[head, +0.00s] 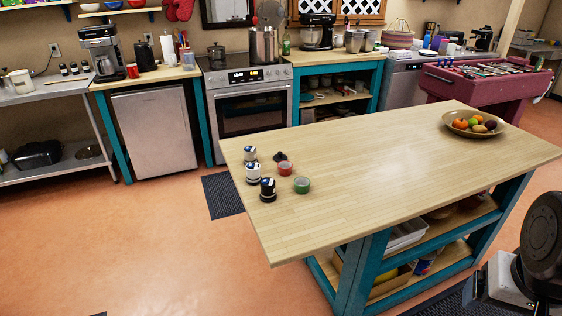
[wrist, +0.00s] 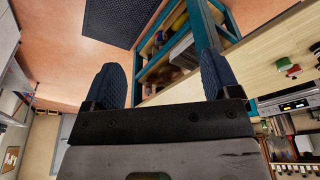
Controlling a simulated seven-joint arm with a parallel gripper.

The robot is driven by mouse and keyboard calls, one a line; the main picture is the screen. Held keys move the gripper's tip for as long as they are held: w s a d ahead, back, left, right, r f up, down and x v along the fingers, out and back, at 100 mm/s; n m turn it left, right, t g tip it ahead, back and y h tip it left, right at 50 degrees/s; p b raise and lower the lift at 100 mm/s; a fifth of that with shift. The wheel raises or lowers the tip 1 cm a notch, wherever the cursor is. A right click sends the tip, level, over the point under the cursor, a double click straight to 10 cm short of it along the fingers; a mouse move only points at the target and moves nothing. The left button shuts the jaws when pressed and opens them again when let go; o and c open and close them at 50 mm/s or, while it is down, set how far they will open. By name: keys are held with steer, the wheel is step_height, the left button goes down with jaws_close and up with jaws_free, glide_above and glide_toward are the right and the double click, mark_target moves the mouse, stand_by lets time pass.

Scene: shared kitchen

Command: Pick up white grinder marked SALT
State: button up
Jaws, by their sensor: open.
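Two small white grinder-like things with dark parts stand near the left end of the wooden island in the head view, a rear one (head: 250,154) and a front one (head: 253,172). A similar black one (head: 267,189) stands just in front of them. Any SALT marking is too small to read, so I cannot tell which one bears it. My gripper (wrist: 158,78) is open and empty in the wrist view, its two dark blue fingers wide apart. It is far from the grinders; in the head view only part of my arm shows, at the lower right.
A fruit bowl (head: 450,122) is at the far right of the island (head: 380,160). The middle of its top is clear.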

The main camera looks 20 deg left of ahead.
steer(key=w+a+r+m+g, duration=0.1)
steer(key=w+a+r+m, duration=0.15)
steer(key=w+a, duration=0.75)
steer(key=w+a+r+m, duration=0.2)
steer(key=w+a+m, duration=0.3)
steer(key=w, duration=0.9)
steer(key=m+g, duration=0.1)
steer(key=m, duration=0.6)
glide_above(252, 165)
steer(key=d, duration=0.1)
step_height(252, 165, down, 16)
steer(key=shift+f, duration=0.25)
steer(key=shift+a+f+m, duration=0.25)
steer(key=shift+a, duration=0.2)
steer(key=shift+f, duration=1.3)
